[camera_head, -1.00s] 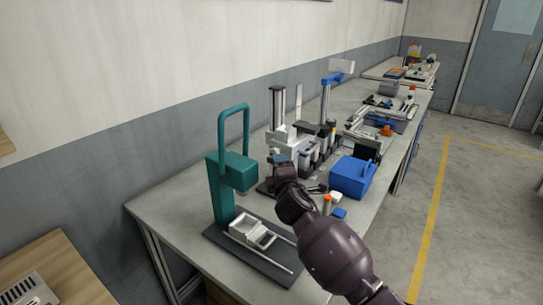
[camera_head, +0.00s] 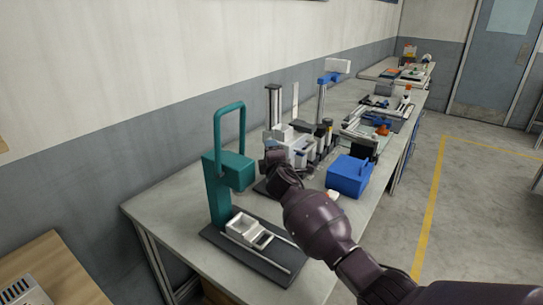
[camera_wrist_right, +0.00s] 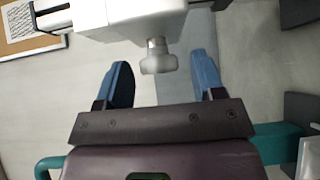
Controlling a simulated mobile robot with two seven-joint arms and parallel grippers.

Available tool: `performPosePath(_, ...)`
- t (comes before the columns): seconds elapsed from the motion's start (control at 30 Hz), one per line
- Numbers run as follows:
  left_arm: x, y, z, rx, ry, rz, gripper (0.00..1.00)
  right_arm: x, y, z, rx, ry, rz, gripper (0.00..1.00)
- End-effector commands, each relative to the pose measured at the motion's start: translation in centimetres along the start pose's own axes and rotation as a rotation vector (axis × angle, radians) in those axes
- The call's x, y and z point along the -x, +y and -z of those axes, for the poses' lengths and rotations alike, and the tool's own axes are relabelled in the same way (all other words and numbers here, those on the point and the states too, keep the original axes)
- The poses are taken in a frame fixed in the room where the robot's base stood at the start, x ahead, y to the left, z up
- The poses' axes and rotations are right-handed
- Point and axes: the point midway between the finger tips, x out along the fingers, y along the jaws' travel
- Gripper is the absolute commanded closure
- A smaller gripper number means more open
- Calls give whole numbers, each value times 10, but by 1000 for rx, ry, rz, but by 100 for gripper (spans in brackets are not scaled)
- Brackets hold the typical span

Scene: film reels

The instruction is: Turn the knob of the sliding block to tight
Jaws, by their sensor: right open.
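The white sliding block (camera_wrist_right: 130,14) fills the top of the right wrist view. A round grey knob (camera_wrist_right: 158,63) on a short metal shaft sticks out of it towards my right gripper (camera_wrist_right: 163,66). The gripper's two blue fingers are open, one on each side of the knob, with a clear gap to both. The knob is level with the fingertips. In the head view the pale block (camera_head: 292,139) stands on the bench behind my right wrist, which hides its near side and the knob. I cannot read whether the knob is tight. My left gripper is out of view.
A teal stand (camera_head: 217,190) with a tall handle is close on the left of my right wrist, on a dark base (camera_head: 262,268). A blue box (camera_head: 348,177) is on the right. More rigs stand farther along the bench (camera_head: 163,204).

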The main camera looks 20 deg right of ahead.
Motion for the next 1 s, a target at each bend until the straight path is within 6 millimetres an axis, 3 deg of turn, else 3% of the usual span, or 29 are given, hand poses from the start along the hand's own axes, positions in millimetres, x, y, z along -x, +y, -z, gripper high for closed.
performPosePath(0.07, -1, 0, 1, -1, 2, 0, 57, 0, 0, 0, 0, 0, 0, 38)
performPosePath(0.4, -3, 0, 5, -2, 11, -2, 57, 0, 0, 0, 0, 0, 0, 86)
performPosePath(1.0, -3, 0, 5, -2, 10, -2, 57, 0, 0, 0, 0, 0, 1, 86)
